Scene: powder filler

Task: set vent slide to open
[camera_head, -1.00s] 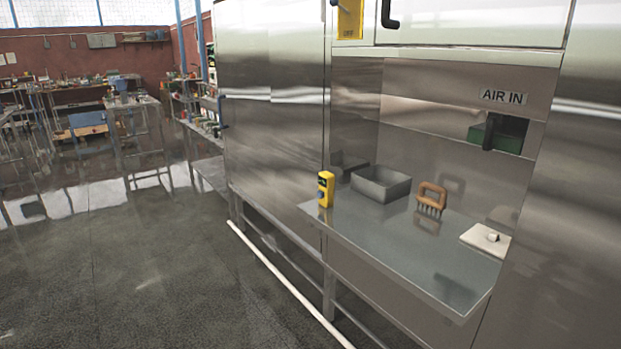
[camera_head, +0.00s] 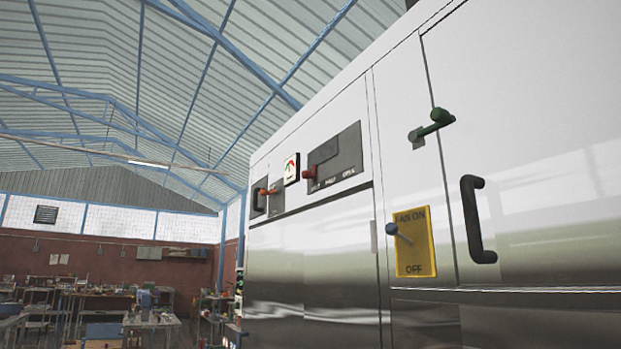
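A dark grey panel (camera_head: 350,150) sits high on the steel cabinet, with small labels along its lower edge that seem to read shut, half and open from left to right. A red knob (camera_head: 308,174) is at the panel's left end, by the leftmost label. This looks like the vent slide, though no vent name is legible. Neither of my grippers is in view.
A green latch handle (camera_head: 435,122) and a black door handle (camera_head: 474,220) stick out at right. A gauge (camera_head: 291,169) is left of the panel. Workbenches (camera_head: 150,318) stand far left.

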